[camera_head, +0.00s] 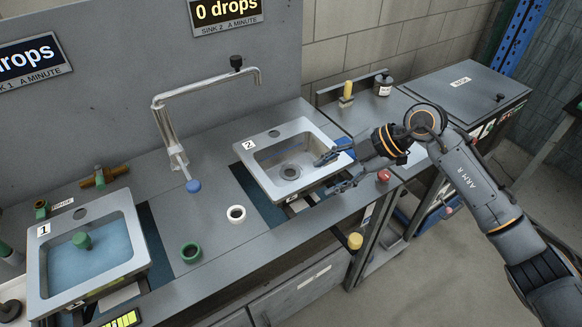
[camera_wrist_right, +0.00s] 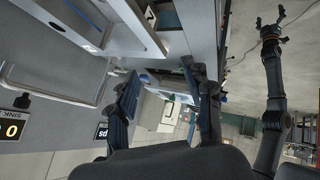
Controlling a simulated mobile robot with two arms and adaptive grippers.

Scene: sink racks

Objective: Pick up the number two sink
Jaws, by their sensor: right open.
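The number two sink (camera_head: 257,160) is a grey square basin with a "2" label, a round drain and a hole in its back rim. It sits in the counter at the middle of the head view. My right gripper (camera_head: 337,172) is open at the sink's right side, one finger over the right rim and the other near the front right corner. I cannot tell whether they touch it. Its spread fingers also show in the right wrist view (camera_wrist_right: 163,92), with nothing visible held. My left gripper (camera_wrist_right: 270,26) appears open and empty in the right wrist view, away from the counter.
Sink one (camera_head: 132,262) holds blue water and a green plug at the left. A faucet (camera_head: 168,130) stands behind the counter. A red knob (camera_head: 384,176) is near the right gripper.

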